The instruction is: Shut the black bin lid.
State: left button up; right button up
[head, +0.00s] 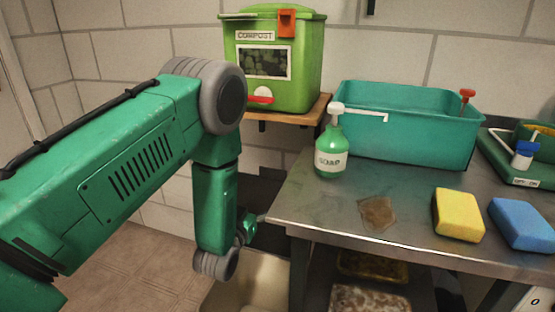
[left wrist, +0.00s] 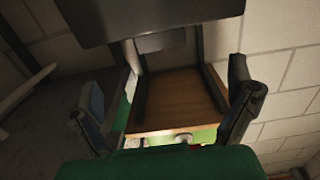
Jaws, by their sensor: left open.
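The black bin lid (head: 270,238) stands raised below the wooden shelf, partly hidden by my left arm and the steel table. The pale bin body (head: 262,280) shows under it, cut off by the lower edge of the head view. My left gripper (head: 247,226) is beside the lid; I cannot tell in the head view whether they touch. In the left wrist view my left gripper (left wrist: 167,78) is open, its two fingers wide apart with nothing between them. A dark panel, likely the lid (left wrist: 150,22), spans the top there. My right gripper is not in view.
A green compost box (head: 308,70) stands on a wooden shelf (head: 315,112) above the bin. The steel table (head: 320,215) to the right holds a soap bottle (head: 331,150), teal basin (head: 400,135), yellow sponge (head: 457,215) and blue sponge (head: 521,223). Floor (head: 130,262) at left is clear.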

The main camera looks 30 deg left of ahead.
pick_arm(q)
jog(key=b, duration=0.2)
send_near(272, 174)
jog(key=d+x, duration=0.1)
jog(key=x, duration=0.3)
jog(key=b+x, duration=0.1)
jog(key=x, duration=0.2)
jog(key=a+x, duration=0.1)
jog(key=x, duration=0.2)
jog(key=shift+s+f+b, duration=0.15)
jog(key=shift+s+b, duration=0.05)
jog(key=shift+b, duration=0.1)
jog(key=shift+w, duration=0.3)
jog(key=shift+w+d+r, duration=0.15)
jog(key=shift+r, duration=0.05)
jog(key=c, duration=1.7)
jog(key=shift+a+f, duration=0.1)
jog(key=shift+a, duration=0.15)
